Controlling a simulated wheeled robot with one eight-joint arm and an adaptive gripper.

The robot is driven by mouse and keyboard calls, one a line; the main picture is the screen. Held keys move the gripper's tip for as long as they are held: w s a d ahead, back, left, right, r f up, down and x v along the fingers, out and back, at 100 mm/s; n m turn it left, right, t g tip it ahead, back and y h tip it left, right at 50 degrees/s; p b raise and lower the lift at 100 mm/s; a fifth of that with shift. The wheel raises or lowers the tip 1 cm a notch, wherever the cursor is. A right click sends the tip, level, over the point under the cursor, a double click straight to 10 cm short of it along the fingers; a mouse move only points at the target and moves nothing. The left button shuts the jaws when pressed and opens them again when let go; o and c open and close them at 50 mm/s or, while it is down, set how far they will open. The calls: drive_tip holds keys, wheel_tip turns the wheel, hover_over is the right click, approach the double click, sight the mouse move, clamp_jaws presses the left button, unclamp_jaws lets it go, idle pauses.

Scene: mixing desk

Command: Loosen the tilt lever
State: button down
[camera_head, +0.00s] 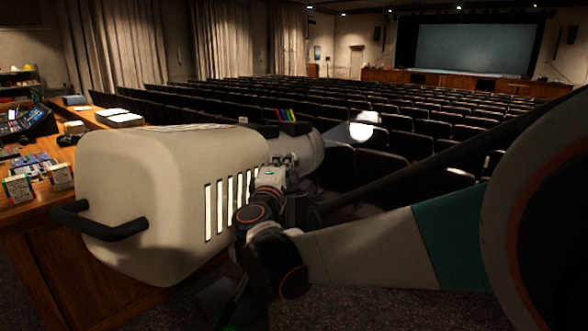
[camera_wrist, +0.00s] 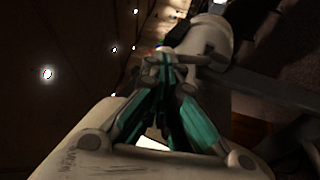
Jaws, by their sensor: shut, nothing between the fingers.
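A large cream-coloured spotlight (camera_head: 150,190) with lit side slots and a black rear handle (camera_head: 100,222) fills the left of the head view. Its paler front barrel (camera_head: 305,152) points toward the seats. My gripper (camera_head: 287,163) is beside the housing's front end, close to the barrel, small and partly lost against it. In the wrist view my gripper (camera_wrist: 166,62) has its teal fingers brought together, with nothing seen between them.
A wooden desk (camera_head: 45,245) stands at the left, with a mixing console (camera_head: 25,122), small boxes (camera_head: 60,177) and papers (camera_head: 120,116). Rows of dark seats (camera_head: 420,125) reach back to a lit screen (camera_head: 465,47). Patterned carpet lies below my arm.

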drive_tip(key=shift+w+d+r+g+p, duration=0.25)
drive_tip(key=shift+w+r+p, duration=0.2)
drive_tip(key=shift+w+p, duration=0.15)
drive_tip(key=shift+w+d+r+g+p, duration=0.15)
drive_tip(key=shift+w+r+g+p, duration=0.1)
drive_tip(key=shift+w+r+p, duration=0.35)
drive_tip(key=shift+w+f, duration=0.1)
drive_tip(key=shift+w, duration=0.05)
